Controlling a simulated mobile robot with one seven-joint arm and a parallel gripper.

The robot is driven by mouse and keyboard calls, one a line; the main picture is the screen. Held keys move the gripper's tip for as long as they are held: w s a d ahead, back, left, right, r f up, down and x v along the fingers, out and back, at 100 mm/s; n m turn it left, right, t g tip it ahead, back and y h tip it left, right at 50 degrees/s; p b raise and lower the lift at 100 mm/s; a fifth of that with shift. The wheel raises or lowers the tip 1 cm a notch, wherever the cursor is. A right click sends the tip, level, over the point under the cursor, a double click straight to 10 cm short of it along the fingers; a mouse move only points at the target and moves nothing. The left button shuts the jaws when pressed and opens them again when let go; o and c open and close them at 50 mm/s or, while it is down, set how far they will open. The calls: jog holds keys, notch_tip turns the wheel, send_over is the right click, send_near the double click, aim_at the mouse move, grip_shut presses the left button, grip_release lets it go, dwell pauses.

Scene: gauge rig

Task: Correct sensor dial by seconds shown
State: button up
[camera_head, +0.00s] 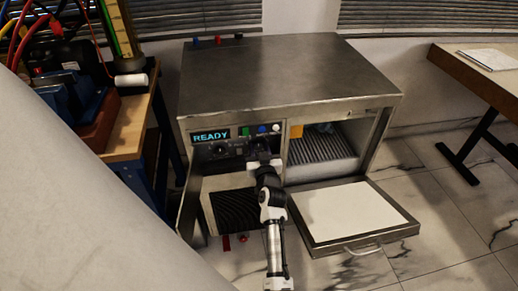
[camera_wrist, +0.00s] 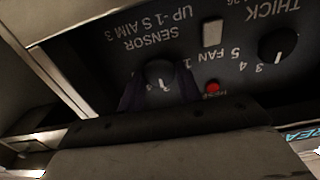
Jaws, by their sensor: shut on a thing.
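In the wrist view the panel is upside down. A round dark dial with a pale pointer mark (camera_wrist: 159,74) sits beside the upside-down lettering SENSOR and "UP -1 S AIM 3". My gripper (camera_wrist: 158,92) has its dark fingers on both sides of this dial and is shut on it. The pointer mark shows toward the bottom of the picture; its exact setting is hard to read. In the head view my gripper (camera_head: 262,150) is at the control panel, right of a display (camera_head: 210,135) reading READY, and hides the dial there.
A second dial (camera_wrist: 278,45) by THICK and a red button (camera_wrist: 212,87) are close by. In the head view green, blue and white buttons line the panel top. An open door with a white inner face (camera_head: 350,212) juts out at lower right. A cluttered bench (camera_head: 130,135) stands left.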

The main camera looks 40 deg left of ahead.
jog(key=m+p, duration=0.1)
jog(key=m, duration=0.7)
jog(key=shift+w+d+p, duration=0.1)
jog(key=shift+p, duration=0.3)
jog(key=m+p, duration=0.1)
jog(key=m, duration=0.2)
jog(key=shift+f, duration=0.1)
jog(key=shift+f+m+p, duration=0.1)
jog(key=shift+m+p, duration=0.4)
jog(key=shift+m, duration=1.7)
jog(key=o, duration=0.9)
jog(key=shift+o, duration=0.2)
jog(key=shift+d, duration=0.15)
jog(key=b+v, duration=0.2)
jog(key=v, duration=1.1)
jog(key=shift+s+d+b, duration=0.15)
jog(key=shift+s+b, duration=0.1)
jog(key=shift+b, duration=0.05)
